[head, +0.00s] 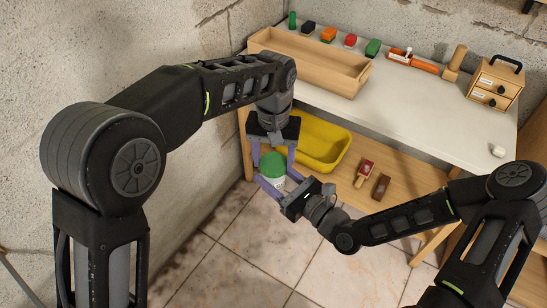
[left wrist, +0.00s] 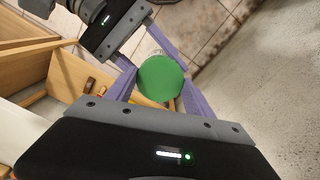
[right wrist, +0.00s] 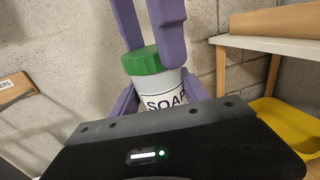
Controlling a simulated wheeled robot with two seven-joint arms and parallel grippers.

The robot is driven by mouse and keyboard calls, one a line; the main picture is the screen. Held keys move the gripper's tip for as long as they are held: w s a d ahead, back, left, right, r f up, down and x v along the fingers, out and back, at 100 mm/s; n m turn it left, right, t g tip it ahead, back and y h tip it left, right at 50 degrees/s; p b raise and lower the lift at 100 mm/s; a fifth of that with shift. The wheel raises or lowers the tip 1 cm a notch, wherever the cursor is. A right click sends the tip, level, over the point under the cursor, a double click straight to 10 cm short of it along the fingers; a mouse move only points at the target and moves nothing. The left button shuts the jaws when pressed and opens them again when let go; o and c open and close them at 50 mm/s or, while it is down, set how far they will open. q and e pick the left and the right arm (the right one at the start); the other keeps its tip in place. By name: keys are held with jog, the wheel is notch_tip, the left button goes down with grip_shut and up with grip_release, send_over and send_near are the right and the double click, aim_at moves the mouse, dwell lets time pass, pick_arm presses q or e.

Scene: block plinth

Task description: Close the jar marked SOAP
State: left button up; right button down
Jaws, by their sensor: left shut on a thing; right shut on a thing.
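My right gripper (head: 272,183) comes from the side and is shut around the jar body. The jar is held up in front of the bench, slightly tilted in the right wrist view.
A yellow tub (head: 322,168) and two brushes lie on the bench's lower shelf (head: 415,185). The white bench top (head: 410,100) bears a wooden trough (head: 310,75), several coloured blocks and a small drawer box (head: 495,84). Open tiled floor (head: 250,255) is below.

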pick_arm(q)
jog(key=o, duration=1.6)
jog(key=shift+o, duration=0.2)
jog(key=shift+r, duration=0.1)
notch_tip(320, 180, up, 7)
jog(key=shift+r, duration=0.15)
jog(key=w+a+f+t+h, duration=0.1)
jog(key=w+f, duration=0.2)
jog(key=f, duration=0.3)
jog(key=w+a+f+n+t+h, duration=0.1)
jog(key=w+f, duration=0.2)
jog(key=f, duration=0.3)
jog(key=w+a+f+t+h, duration=0.1)
jog(key=w+a+f, duration=0.15)
jog(key=f, duration=0.35)
jog(key=a+f+n+t, duration=0.2)
jog(key=a+f, duration=0.5)
jog(key=f, duration=0.4)
jog(key=s+a+f+n+g, duration=0.1)
jog(key=s+f, duration=0.3)
jog(key=s, duration=0.2)
jog(key=s+a+f, duration=0.1)
jog(key=s+f, duration=0.3)
jog(key=s, duration=0.2)
jog(key=s+d+f+g+h, duration=0.1)
jog(key=s+g, duration=0.2)
jog(key=s, duration=1.5)
jog(key=shift+s+d+n, duration=0.3)
jog(key=shift+s+n, duration=0.05)
jog(key=shift+n, duration=0.05)
